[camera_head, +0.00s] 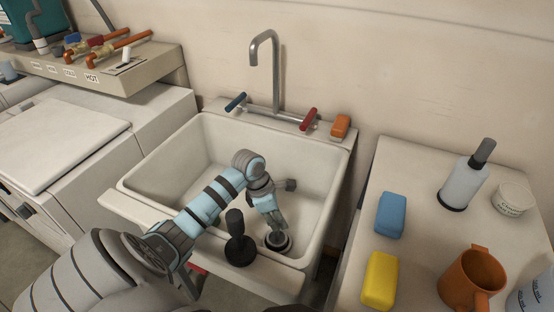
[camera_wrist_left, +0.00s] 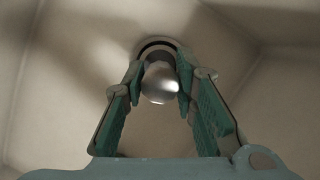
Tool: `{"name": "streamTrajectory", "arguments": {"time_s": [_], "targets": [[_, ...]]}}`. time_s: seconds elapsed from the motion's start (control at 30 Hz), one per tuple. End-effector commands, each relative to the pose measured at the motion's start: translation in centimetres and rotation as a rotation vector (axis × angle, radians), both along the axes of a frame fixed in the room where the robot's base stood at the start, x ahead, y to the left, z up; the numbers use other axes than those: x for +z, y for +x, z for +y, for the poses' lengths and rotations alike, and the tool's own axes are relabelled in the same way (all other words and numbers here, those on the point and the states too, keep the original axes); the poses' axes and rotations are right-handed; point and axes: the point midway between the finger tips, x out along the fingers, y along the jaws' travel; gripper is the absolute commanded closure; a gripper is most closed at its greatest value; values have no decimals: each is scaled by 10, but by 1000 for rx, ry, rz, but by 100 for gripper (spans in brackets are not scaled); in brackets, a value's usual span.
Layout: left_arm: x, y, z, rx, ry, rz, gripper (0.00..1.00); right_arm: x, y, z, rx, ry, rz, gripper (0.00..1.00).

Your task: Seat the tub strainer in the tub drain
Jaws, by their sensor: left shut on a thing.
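My left gripper (camera_head: 276,227) reaches down into the white utility tub (camera_head: 165,172), near its front right. In the left wrist view the gripper's green fingers (camera_wrist_left: 160,68) are shut on a shiny rounded metal piece, the tub strainer (camera_wrist_left: 160,88). The dark ring of the tub drain (camera_wrist_left: 157,45) shows just beyond the fingertips. In the head view the round drain area (camera_head: 279,242) is directly below the gripper, and the fingers partly cover it. I cannot tell whether the strainer touches the drain. My right gripper is not in view.
A black plunger (camera_head: 238,244) stands on the tub's front ledge, close to my left arm. A faucet (camera_head: 276,75) and an orange block (camera_head: 340,126) are at the tub's back. The right counter holds blue (camera_head: 391,214) and yellow (camera_head: 379,280) sponges, a bottle (camera_head: 465,180) and a mug (camera_head: 470,281).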

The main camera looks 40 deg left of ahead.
Motion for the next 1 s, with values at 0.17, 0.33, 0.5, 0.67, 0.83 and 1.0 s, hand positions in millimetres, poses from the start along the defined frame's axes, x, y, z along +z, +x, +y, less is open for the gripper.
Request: {"name": "streamTrajectory", "arguments": {"time_s": [0.17,0.33,0.5,0.67,0.83,1.0], "targets": [[-6,0,0,0,0,0,100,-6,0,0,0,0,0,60],[-10,0,0,0,0,0,100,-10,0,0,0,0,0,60],[-10,0,0,0,0,0,60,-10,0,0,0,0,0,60],[-10,0,0,0,0,0,51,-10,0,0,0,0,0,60],[-10,0,0,0,0,0,51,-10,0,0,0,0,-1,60],[6,-3,3,0,1,1,51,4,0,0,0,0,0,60]]}}
